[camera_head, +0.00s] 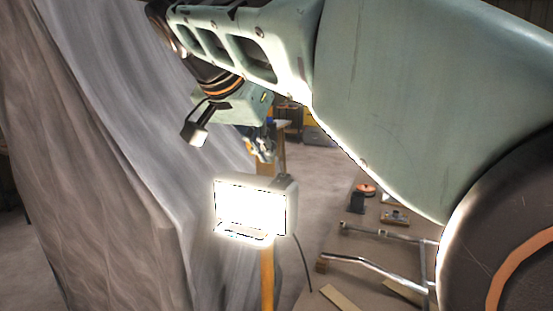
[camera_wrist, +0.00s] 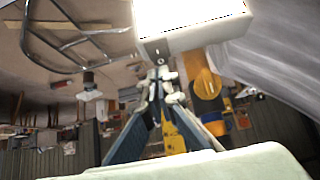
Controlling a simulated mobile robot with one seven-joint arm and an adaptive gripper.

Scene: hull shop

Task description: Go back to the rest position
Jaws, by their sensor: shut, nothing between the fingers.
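My gripper (camera_head: 264,156) hangs below the end of my raised arm, just above and behind the lit work lamp in the head view. It is small there and partly hard to make out. In the wrist view my gripper (camera_wrist: 159,76) shows with its two fingertips together and nothing held between them. The lit lamp (camera_head: 250,207) glares white in the head view. The lamp also fills the top of the wrist view (camera_wrist: 188,40), close to the fingertips; I cannot tell the exact gap.
A large grey draped sheet (camera_head: 120,150) stands at the left. The lamp's yellow post (camera_head: 268,280) stands below it. On the right, a brown surface holds a metal tube frame (camera_head: 375,262), a dark spool-like object (camera_head: 357,200) and wood strips (camera_head: 340,298). Grey floor is open between.

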